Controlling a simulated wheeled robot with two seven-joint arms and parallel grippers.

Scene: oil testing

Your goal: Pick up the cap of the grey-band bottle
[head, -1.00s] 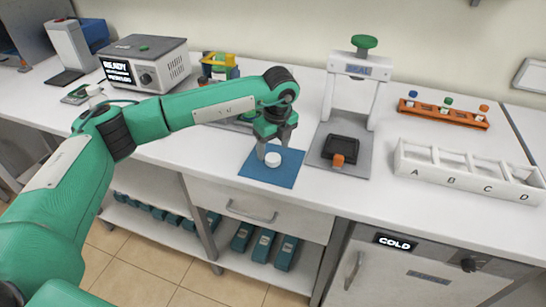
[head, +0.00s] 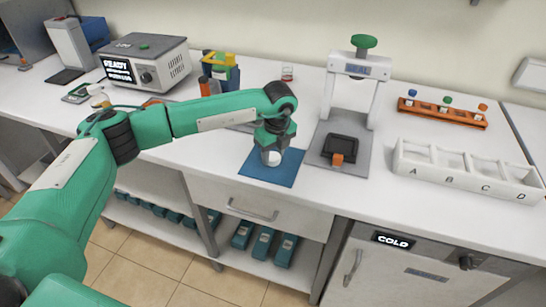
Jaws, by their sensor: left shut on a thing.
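A small white round cap (head: 273,159) is at the blue mat (head: 284,176) on the bench. My left gripper (head: 270,148) points straight down over the mat and is shut on the white cap. I cannot tell whether the cap still touches the mat. No grey band can be made out on any bottle at this size. My right gripper is out of view.
Right of the mat stands a white sealing press (head: 355,68) with an orange-capped item (head: 337,159) at its base. Further right are an orange rack (head: 441,115) and a white tray (head: 470,178) marked A to D. A grey heater box (head: 146,62) stands back left.

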